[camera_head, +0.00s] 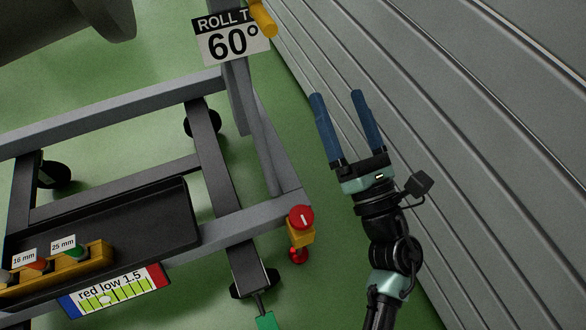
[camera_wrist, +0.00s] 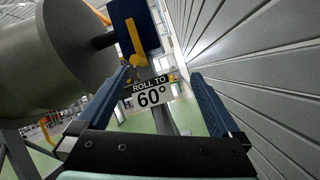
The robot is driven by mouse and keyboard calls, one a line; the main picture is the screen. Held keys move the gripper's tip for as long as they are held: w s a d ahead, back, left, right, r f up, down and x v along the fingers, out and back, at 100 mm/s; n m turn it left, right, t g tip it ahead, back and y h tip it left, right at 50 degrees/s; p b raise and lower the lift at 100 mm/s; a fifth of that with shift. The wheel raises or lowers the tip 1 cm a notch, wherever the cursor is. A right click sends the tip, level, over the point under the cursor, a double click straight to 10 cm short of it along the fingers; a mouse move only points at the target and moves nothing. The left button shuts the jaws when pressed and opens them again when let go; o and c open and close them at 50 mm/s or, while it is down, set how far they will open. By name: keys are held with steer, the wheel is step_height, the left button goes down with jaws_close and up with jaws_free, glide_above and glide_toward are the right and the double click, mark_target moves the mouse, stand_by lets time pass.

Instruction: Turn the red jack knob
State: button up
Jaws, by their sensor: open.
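The red jack knob (camera_head: 300,217) is a round red cap with a white mark, on a yellow block at the right front corner of the grey cart frame (camera_head: 233,214) in the head view. A smaller red part (camera_head: 299,255) hangs below the block. My gripper (camera_head: 337,95) is open and empty, with two blue fingers pointing up in the picture. It is to the right of and above the knob in the picture, apart from it. In the wrist view my gripper (camera_wrist: 161,77) also shows open, with nothing between its fingers. The knob is not visible there.
A "ROLL TO 60°" sign (camera_wrist: 151,92) stands ahead on a post. A yellow handle (camera_head: 262,18) is above it. A ridged grey wall (camera_head: 480,130) runs close along the right. A black tray (camera_head: 110,228) with a yellow socket holder (camera_head: 60,264) is at left.

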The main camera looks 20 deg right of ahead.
steer(key=s+f+n+g+y+b, duration=0.1)
steer(key=s+f+n+g+b, duration=0.25)
steer(key=f, duration=1.35)
steer(key=n+g+y+b, duration=0.2)
steer(key=n+y+b, duration=0.15)
steer(key=b, duration=0.45)
glide_toward(309, 226)
steer(key=x, duration=0.4)
steer(key=shift+a+r+n+h, duration=0.2)
steer(key=shift+r+n+h, duration=0.1)
steer(key=shift+h, duration=0.15)
steer(key=b+x, duration=0.4)
steer(key=x, duration=0.8)
steer(key=shift+w+a, duration=0.1)
steer(key=shift+w, duration=0.15)
steer(key=c, duration=1.3)
steer(key=shift+m+h, duration=0.4)
steer(key=shift+h, duration=0.2)
